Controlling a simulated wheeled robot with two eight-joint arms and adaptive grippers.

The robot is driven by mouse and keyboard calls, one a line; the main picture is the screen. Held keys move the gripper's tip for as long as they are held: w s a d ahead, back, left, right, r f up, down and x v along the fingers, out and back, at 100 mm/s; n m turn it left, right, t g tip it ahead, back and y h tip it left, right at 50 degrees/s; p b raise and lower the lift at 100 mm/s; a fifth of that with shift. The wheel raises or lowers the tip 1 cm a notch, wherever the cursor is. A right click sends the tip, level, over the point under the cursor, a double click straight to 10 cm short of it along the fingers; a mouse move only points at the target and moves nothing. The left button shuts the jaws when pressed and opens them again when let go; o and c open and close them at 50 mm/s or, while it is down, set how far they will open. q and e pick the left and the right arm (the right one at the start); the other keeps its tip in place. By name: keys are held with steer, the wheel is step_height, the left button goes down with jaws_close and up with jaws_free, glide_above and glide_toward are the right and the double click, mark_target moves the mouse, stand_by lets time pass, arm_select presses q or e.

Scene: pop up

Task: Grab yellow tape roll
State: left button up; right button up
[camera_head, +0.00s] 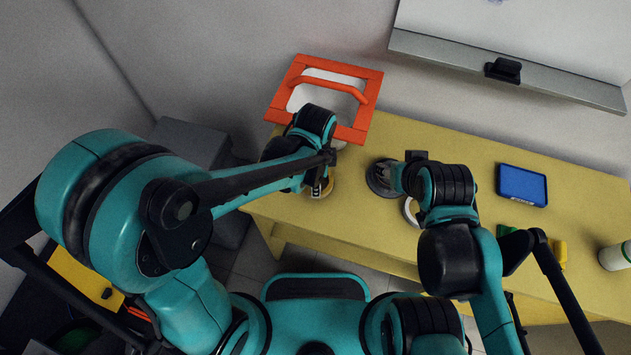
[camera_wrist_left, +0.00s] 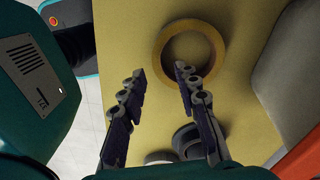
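The yellow tape roll (camera_wrist_left: 222,60) lies flat on the yellow table in the left wrist view, just beyond my left gripper's fingertips. My left gripper (camera_wrist_left: 160,72) is open and empty, with its right fingertip at the near edge of the roll. In the head view the tape roll (camera_head: 330,186) is partly hidden behind my left gripper (camera_head: 318,191). My right arm hangs over the table's middle. Its gripper's fingers are mostly hidden by the wrist, so their state does not show.
A dark round object (camera_head: 377,179) and a white roll (camera_head: 409,212) are near my right arm. A blue box (camera_head: 522,185), green and yellow items, and a white bottle (camera_head: 613,257) sit farther right on the table (camera_head: 340,225).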

arm_select(q)
step_height(320, 180, down, 5)
steer(key=shift+s+d+f+b, duration=0.1)
steer(key=shift+b, duration=1.15)
steer(key=shift+c, duration=0.2)
jaws_close()
steer(key=shift+r, duration=0.2)
